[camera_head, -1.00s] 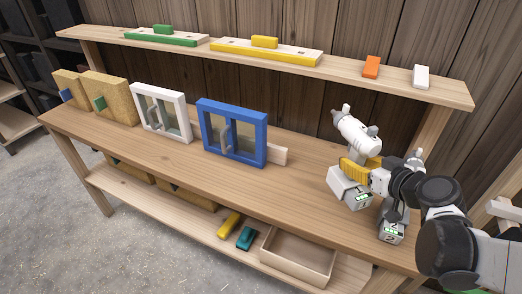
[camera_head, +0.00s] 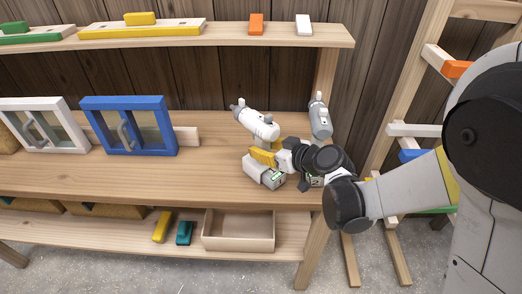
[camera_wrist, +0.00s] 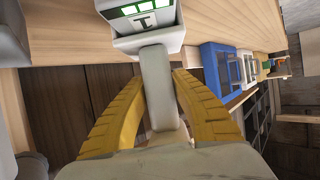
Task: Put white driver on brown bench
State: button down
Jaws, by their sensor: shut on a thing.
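The white driver (camera_head: 258,124) is upright in the head view, over the right part of the brown wooden bench (camera_head: 110,178). Its boxy base is lowest, by the bench top; I cannot tell whether it touches. My gripper (camera_head: 264,156), with yellow fingers, is around the driver's handle from the right. In the wrist view, the handle (camera_wrist: 157,85) stands between the yellow fingers (camera_wrist: 155,110), and the base marked 1 shows at the top. A second, greyer driver (camera_head: 320,118) stands just to the right on the bench, its lower part mostly hidden by my arm.
A blue-framed window (camera_head: 129,125) and a white-framed window (camera_head: 42,125) stand on the bench to the left. A shelf (camera_head: 225,38) runs above. An open wooden box (camera_head: 238,230) is on the lower shelf. A rack with coloured pieces (camera_head: 430,130) is at the right.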

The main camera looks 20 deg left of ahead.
jog(key=shift+r, duration=0.1)
jog(key=shift+f, duration=0.2)
jog(key=c, duration=1.2)
grip_release()
